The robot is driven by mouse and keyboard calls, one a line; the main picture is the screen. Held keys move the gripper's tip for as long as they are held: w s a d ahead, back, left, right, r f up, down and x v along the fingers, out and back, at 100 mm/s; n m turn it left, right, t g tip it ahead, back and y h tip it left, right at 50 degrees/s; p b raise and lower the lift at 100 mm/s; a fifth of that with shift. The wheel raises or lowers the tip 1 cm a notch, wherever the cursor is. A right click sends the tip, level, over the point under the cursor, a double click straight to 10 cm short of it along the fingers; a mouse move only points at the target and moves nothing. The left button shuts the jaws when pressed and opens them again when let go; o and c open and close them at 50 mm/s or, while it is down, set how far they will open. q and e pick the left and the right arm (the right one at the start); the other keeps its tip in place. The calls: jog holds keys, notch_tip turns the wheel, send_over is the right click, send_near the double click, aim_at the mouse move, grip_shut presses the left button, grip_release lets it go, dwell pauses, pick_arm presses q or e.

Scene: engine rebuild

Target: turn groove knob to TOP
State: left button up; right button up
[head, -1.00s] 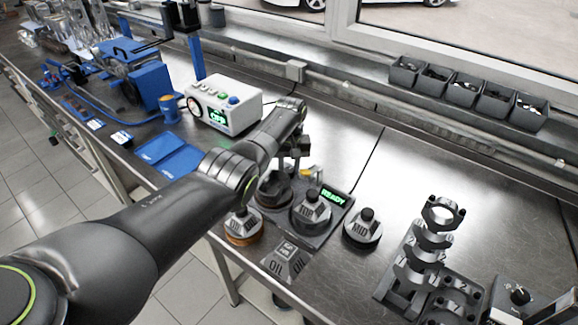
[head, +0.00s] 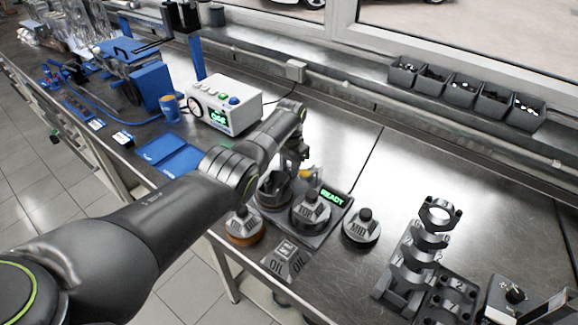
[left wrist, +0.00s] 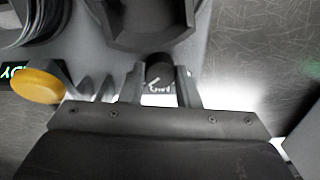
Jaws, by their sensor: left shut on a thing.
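My left gripper (head: 298,158) reaches down at the back of the ring station (head: 318,232), seen from the side in the head view. In the left wrist view its two fingers (left wrist: 161,86) stand on either side of a small dark round knob (left wrist: 160,68) and are shut on it. The knob has a light pointer mark. Small white lettering beside it is partly hidden and I cannot read it surely. In the head view the arm and gripper hide the knob. My right gripper is not in view.
A yellow button (left wrist: 38,85) and a green READY display (head: 332,197) are close by. Knobbed pieces marked TOP (head: 311,212) and MID (head: 361,230) and an orange-based one (head: 244,226) stand around. A grey stepped rack (head: 412,262) stands to the right. Bare bench lies behind the station.

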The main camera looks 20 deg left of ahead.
aim_at(289, 170)
pick_arm(q)
jog(key=shift+m, duration=0.6)
jog(key=o, duration=1)
jog(key=shift+r, duration=0.6)
notch_tip(289, 170, up, 6)
jog(key=shift+f+p, duration=0.25)
jog(key=shift+p, duration=0.2)
jog(key=r+b, duration=0.1)
jog(key=r, duration=0.4)
jog(key=r+b, duration=0.1)
jog(key=r, duration=0.4)
jog(key=shift+s+d+r, duration=0.1)
jog(key=shift+d+r, duration=0.1)
jog(key=shift+r, duration=0.15)
jog(key=shift+f, duration=0.1)
